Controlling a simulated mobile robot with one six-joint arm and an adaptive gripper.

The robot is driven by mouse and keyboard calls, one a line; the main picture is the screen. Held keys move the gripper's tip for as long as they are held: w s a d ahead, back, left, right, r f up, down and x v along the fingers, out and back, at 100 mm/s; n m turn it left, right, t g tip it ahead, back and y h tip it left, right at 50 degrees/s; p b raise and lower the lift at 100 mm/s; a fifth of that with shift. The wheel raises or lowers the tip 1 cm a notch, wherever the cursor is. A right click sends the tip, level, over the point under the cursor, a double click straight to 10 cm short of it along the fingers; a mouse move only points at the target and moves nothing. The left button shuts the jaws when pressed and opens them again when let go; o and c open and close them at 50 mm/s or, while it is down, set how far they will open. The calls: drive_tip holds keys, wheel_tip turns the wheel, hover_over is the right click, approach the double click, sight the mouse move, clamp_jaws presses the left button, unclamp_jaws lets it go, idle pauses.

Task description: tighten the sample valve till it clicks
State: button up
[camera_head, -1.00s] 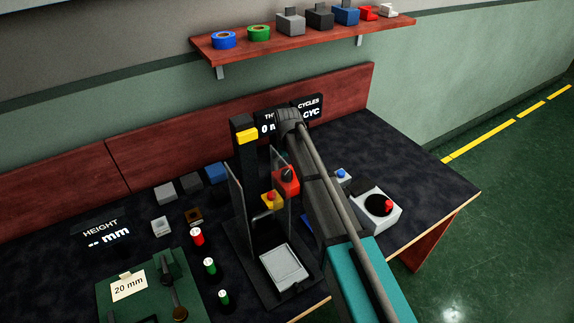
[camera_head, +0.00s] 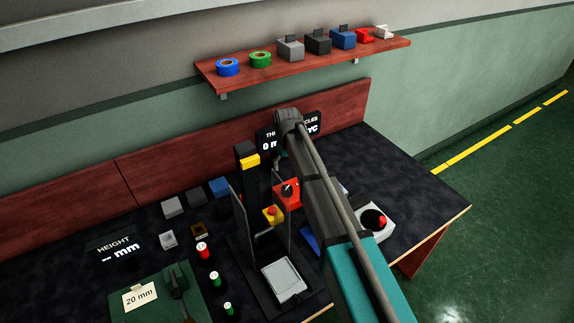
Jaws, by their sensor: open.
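No part is plainly marked as the sample valve. A yellow box with a red button (camera_head: 272,214) sits just below and left of the red box.
A pale square plate (camera_head: 284,279) lies at the stand's foot. Several small cylinders, including a red one (camera_head: 203,251), stand to its left, near a green board (camera_head: 198,302). The bench's right end is clear.

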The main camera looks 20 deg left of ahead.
drive_tip(key=shift+r+p, duration=0.45)
drive_tip(key=shift+r, duration=0.25)
drive_tip(key=shift+m, duration=0.5)
drive_tip(key=shift+f, duration=0.15)
idle(0.3)
wheel_tip(320, 180, down, 14)
drive_tip(key=b, duration=1.4)
drive_tip(key=shift+r, duration=0.25)
drive_tip(key=c, duration=1.1)
drive_tip(key=shift+c, duration=0.2)
